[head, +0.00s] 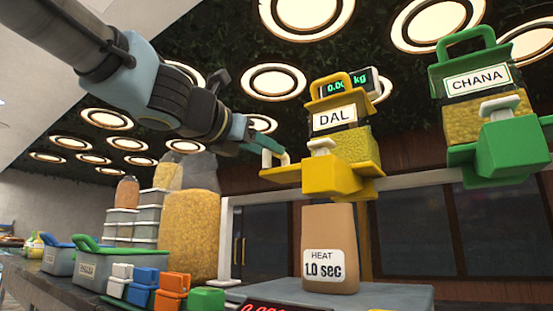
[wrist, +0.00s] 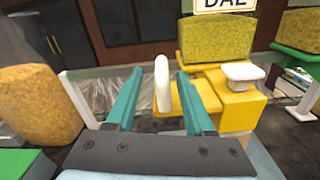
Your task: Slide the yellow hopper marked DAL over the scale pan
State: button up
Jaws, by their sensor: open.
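The yellow hopper marked DAL (head: 345,143) hangs on a white rail, with yellow grain in its clear body. It also shows in the wrist view (wrist: 216,40), its label cut off at the top. A white upright handle (wrist: 162,84) stands on a yellow plate at its left side. My gripper (head: 270,147) is at this handle. In the wrist view the teal fingers (wrist: 160,76) are open, one on each side of the handle, with gaps visible. A grey platform (head: 400,298), apparently the scale pan, lies below the hopper in the head view.
A brown pouch marked HEAT 1.0 sec (head: 330,245) stands on the platform under the hopper. A green CHANA hopper (head: 480,110) hangs to the right on the white rail (head: 412,179). A large grain-filled container (head: 188,235), bins and small coloured blocks (head: 170,292) stand left.

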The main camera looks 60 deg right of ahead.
jog(key=a, duration=0.3)
jog(key=shift+w+a, duration=0.1)
jog(key=shift+a, duration=0.2)
dwell(0.4)
